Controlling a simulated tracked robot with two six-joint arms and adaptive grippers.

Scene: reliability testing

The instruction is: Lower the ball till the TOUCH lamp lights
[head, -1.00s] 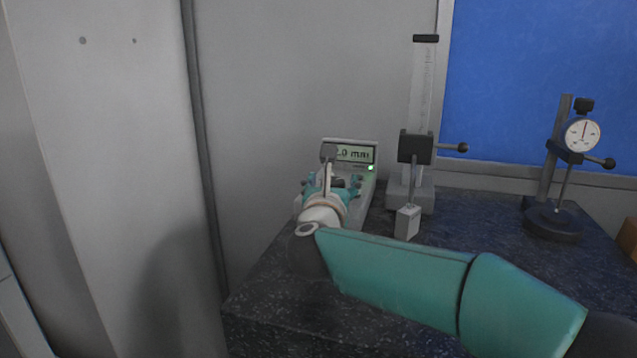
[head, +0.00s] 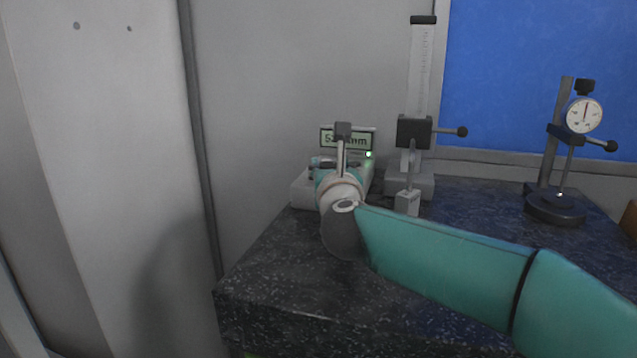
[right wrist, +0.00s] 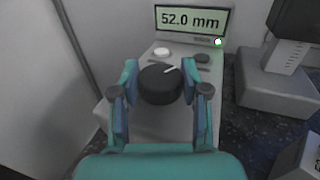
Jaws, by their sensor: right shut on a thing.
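My right gripper (right wrist: 160,78) is shut on a black round knob (right wrist: 160,92) with a white pointer line, on a pale console (right wrist: 143,122). In the head view my right gripper (head: 337,164) hides most of the knob. The console's display (right wrist: 191,20) reads 52.0 mm in the right wrist view. A small lamp (right wrist: 218,41) beside the display is lit; it looks green in the head view (head: 369,154), and its label is too small to read. I cannot make out a ball in either view. My left gripper is out of view.
Right of the console stands a ruled column (head: 421,70) with a dark carriage (head: 413,132) and a pale block (head: 407,203) below it. A dial gauge (head: 583,117) on a stand is farther right. The speckled dark tabletop (head: 285,270) is bare at the front left.

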